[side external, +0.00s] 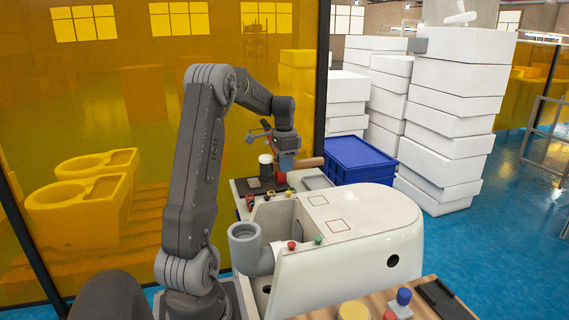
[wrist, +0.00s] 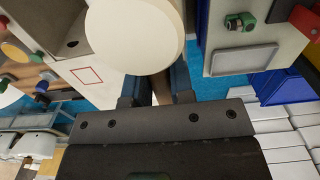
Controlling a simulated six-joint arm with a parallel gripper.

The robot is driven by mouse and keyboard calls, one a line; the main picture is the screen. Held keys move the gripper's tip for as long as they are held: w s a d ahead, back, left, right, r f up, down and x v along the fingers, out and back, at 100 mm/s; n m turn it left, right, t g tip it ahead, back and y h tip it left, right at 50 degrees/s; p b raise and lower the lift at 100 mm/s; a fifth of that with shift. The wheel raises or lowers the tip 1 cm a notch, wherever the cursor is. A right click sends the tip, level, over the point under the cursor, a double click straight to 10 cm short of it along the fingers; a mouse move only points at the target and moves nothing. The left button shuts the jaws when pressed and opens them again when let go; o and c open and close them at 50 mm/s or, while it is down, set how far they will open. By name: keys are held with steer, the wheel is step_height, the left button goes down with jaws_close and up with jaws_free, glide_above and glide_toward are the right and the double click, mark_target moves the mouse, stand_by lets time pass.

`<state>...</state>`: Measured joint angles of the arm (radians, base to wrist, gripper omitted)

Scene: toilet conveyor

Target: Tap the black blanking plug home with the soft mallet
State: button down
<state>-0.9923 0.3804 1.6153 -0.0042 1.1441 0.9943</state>
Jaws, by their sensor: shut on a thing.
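My gripper (side external: 286,162) is at the back end of the white ceramic body, above a bench with small parts. It is shut on the mallet, whose brown wooden handle (side external: 311,162) sticks out to the right. In the wrist view a large pale round part (wrist: 135,35) fills the space beyond my fingers (wrist: 155,92); it seems to be part of the mallet. The white ceramic body (side external: 375,220) lies below and nearer the camera. A dark round spot (side external: 392,262) shows on its side; I cannot tell whether it is the black plug or an open hole.
A grey pipe elbow (side external: 245,246) stands at the body's left. Red (side external: 291,245) and green (side external: 318,239) knobs sit nearby. A blue crate (side external: 360,160) and white box stacks (side external: 455,110) stand behind. A blue-topped part (side external: 404,297) and black tray (side external: 442,299) lie in front.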

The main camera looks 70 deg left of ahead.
step_height(320, 180, down, 6)
steer(key=shift+f, duration=0.1)
steer(key=shift+r, duration=2.8)
